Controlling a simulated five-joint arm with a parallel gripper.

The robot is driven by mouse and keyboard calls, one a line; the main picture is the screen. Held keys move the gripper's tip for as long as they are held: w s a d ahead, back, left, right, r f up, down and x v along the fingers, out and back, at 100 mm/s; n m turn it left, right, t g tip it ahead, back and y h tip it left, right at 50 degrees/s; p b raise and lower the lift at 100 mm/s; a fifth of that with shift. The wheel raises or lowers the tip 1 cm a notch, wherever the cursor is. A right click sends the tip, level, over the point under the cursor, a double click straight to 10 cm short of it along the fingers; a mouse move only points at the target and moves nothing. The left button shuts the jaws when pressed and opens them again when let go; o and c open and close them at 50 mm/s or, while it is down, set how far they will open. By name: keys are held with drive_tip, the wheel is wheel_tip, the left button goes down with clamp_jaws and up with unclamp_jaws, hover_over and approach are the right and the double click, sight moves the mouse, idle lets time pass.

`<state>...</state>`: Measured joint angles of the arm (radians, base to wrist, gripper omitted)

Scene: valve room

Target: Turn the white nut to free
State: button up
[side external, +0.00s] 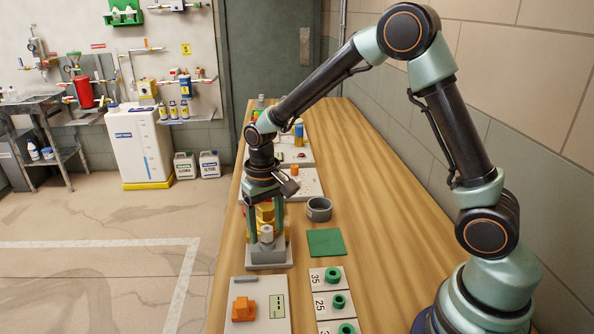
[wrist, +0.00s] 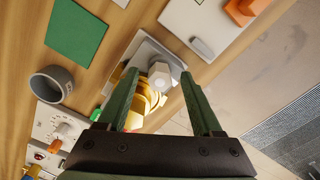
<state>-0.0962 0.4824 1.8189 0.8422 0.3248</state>
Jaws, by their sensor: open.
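The white nut (wrist: 160,75) is a pale hexagonal piece on a yellow valve body (wrist: 147,103), which stands on a grey base plate (wrist: 142,48). In the side view the nut (side external: 267,233) sits at the front of the yellow body (side external: 265,213). My gripper (wrist: 158,76) is open. Its two green fingers appear on either side of the nut, with a gap showing on both sides. In the side view my gripper (side external: 265,224) points down over the valve, and its fingers partly hide the yellow body. I cannot tell whether the fingertips are level with the nut.
A grey ring-shaped cup (side external: 319,209) and a green mat (side external: 325,243) lie right of the valve. Numbered plates with green rings (side external: 338,301) and a white panel with an orange knob (side external: 244,309) lie in front. Bare wood is free along the right.

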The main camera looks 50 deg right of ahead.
sight(268, 229)
drive_tip(key=m, duration=0.7)
drive_tip(key=shift+m, duration=0.3)
drive_tip(key=shift+r+m, duration=0.3)
drive_tip(key=shift+r, duration=0.1)
wheel_tip(268, 229, up, 12)
drive_tip(key=s+d+r+n+t, duration=0.2)
drive_tip(key=s+n, duration=0.3)
drive_tip(key=s, duration=0.1)
drive_tip(key=s+d+r+n+t, duration=0.2)
drive_tip(key=s+n+t, duration=0.1)
drive_tip(key=s+n, duration=0.3)
drive_tip(key=shift+s+r, duration=0.25)
